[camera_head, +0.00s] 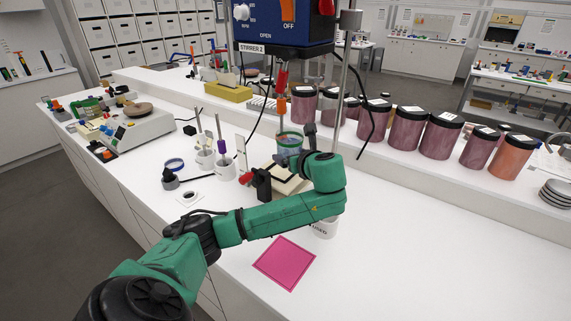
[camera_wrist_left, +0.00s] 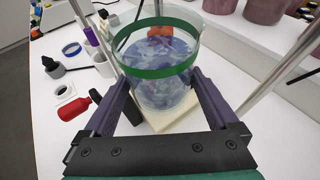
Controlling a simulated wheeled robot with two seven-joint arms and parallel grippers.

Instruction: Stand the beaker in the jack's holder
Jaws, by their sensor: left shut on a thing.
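The clear beaker (camera_head: 290,143) has a green band and bluish contents. It stands upright below the stirrer, and shows large in the left wrist view (camera_wrist_left: 160,90). My left gripper (camera_head: 291,156) is shut on it, with one finger on each side in the wrist view (camera_wrist_left: 157,78). A cream plate, seemingly the jack's top (camera_head: 283,184), lies under the beaker and shows in the wrist view (camera_wrist_left: 168,119). I cannot tell whether the beaker touches it. A red knob (camera_head: 245,178) with a black part sits at its left. The holder is hidden behind my arm and the beaker. My right gripper is not in view.
The blue stirrer (camera_head: 285,25) hangs above the beaker, with an orange piece (camera_head: 282,106) on its shaft and a metal post beside it. Large pigment jars (camera_head: 408,127) line the shelf behind. White pots (camera_head: 225,167) stand left. A pink mat (camera_head: 285,262) lies in front; the right bench is clear.

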